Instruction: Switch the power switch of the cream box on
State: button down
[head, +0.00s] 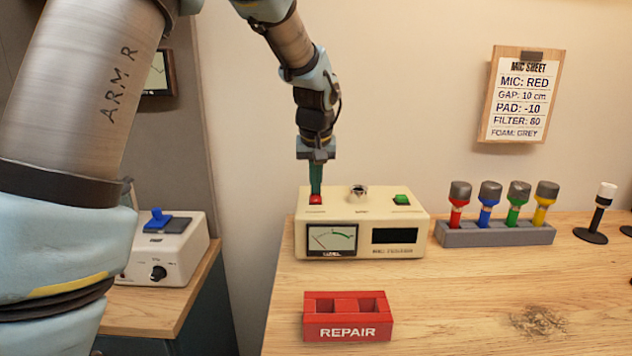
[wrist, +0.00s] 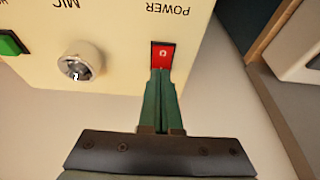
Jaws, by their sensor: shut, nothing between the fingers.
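The cream box (head: 345,235) stands on the wooden table, with a needle meter and a dark display on its front. In the wrist view the red switch (wrist: 162,54) sits below the word POWER, which reads upside down. My gripper (head: 316,192) points down with its green fingers together, at the red switch. In the wrist view the fingertips (wrist: 162,73) overlap the switch's near edge; I cannot tell whether they press it.
A red REPAIR tray (head: 347,333) stands in front of the box. A grey rack (head: 495,235) with several coloured microphones is to the right. A white box with a blue switch (head: 165,245) stands on a separate bench at left. The table's front right is clear.

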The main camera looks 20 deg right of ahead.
jog(key=shift+f, duration=0.1)
jog(key=shift+w+f+b, duration=0.1)
jog(key=shift+f+b, duration=0.2)
jog(key=shift+r, duration=0.1)
jog(key=shift+s+a, duration=0.3)
jog(key=shift+s, duration=0.5)
jog(key=shift+r, duration=0.1)
